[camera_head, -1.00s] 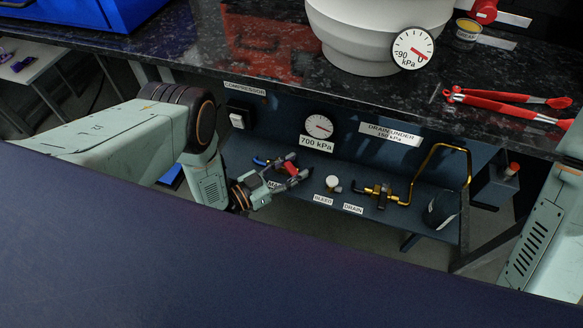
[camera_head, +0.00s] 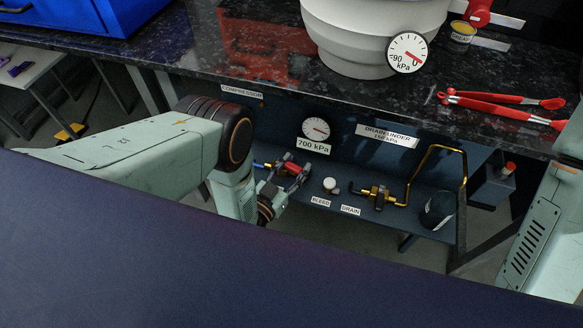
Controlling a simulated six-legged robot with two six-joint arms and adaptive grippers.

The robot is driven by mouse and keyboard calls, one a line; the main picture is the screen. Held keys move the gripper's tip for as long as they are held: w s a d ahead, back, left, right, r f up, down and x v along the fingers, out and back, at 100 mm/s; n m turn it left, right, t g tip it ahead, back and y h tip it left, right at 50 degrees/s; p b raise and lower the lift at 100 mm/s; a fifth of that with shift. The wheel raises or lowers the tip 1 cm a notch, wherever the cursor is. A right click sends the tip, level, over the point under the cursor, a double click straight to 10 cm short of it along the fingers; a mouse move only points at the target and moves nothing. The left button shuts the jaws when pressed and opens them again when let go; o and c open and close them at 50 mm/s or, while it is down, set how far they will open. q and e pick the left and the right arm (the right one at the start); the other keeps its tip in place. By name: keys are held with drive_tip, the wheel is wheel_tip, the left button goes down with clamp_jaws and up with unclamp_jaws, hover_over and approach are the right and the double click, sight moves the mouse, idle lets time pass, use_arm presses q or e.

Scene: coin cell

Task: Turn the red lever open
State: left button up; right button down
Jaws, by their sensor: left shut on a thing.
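The red lever (camera_head: 292,168) sits on the dark blue panel shelf under the counter, left of the white bleed knob. My left gripper (camera_head: 280,179) reaches in from the left and is shut on the red lever. The fingers partly cover the lever, so its exact angle is hard to tell. A blue fitting (camera_head: 259,165) shows just left of the gripper. My right gripper is out of view; only part of my right arm shows at the right edge.
A 700 kPa gauge (camera_head: 316,129) is above the lever. The bleed knob (camera_head: 330,184), brass drain valve (camera_head: 380,194) with bent pipe, and dark cup (camera_head: 437,209) stand to the right. Red-handled tongs (camera_head: 492,103) and a white vessel (camera_head: 368,40) rest on the counter (camera_head: 220,60).

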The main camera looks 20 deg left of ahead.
use_arm(q)
drive_tip(key=shift+w+d+n+t+y, duration=0.15)
drive_tip(key=shift+w+n+y, duration=0.1)
drive_tip(key=shift+n+y, duration=0.65)
drive_tip(key=shift+w+a+n+t+y, duration=0.15)
drive_tip(key=shift+n+y, duration=0.35)
drive_tip(key=shift+y, duration=0.8)
drive_tip(key=shift+w+d, duration=0.1)
drive_tip(key=o, duration=1.2)
drive_tip(key=shift+r, duration=0.1)
wheel_tip(320, 180, up, 10)
drive_tip(key=shift+f, duration=0.1)
